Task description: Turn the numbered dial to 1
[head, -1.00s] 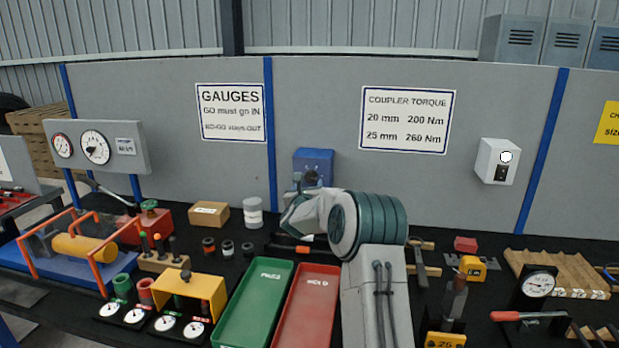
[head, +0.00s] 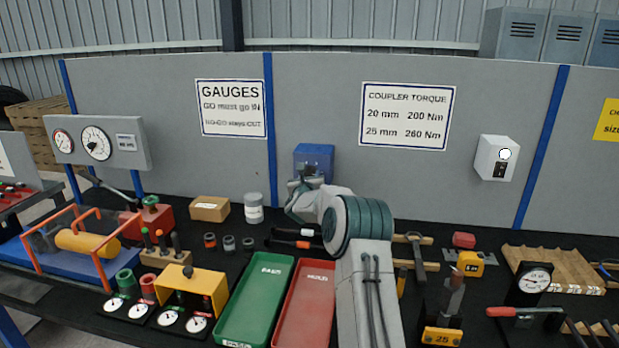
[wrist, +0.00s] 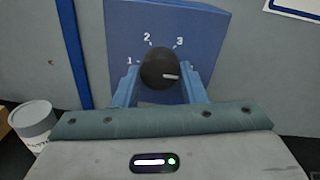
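The numbered dial is a round black knob (wrist: 160,69) on the front of a blue box (wrist: 210,30). In the wrist view its white mark points right, slightly downward, past the 3. White numbers 1, 2 and 3 show around it, 1 at the left; any number at the lower right is hidden behind a finger. My gripper (wrist: 161,75) has one blue finger on each side of the knob, apart from each other; whether they touch it I cannot tell. In the head view my gripper (head: 308,186) is in front of the blue box (head: 314,155) and covers the dial.
The box stands against the grey partition (head: 350,180). Below are a green tray (head: 255,300) and a red tray (head: 305,300). A grey tub (head: 253,210) and cardboard box (head: 210,208) stand to the left. Tools and a yellow tape measure (head: 470,262) lie right.

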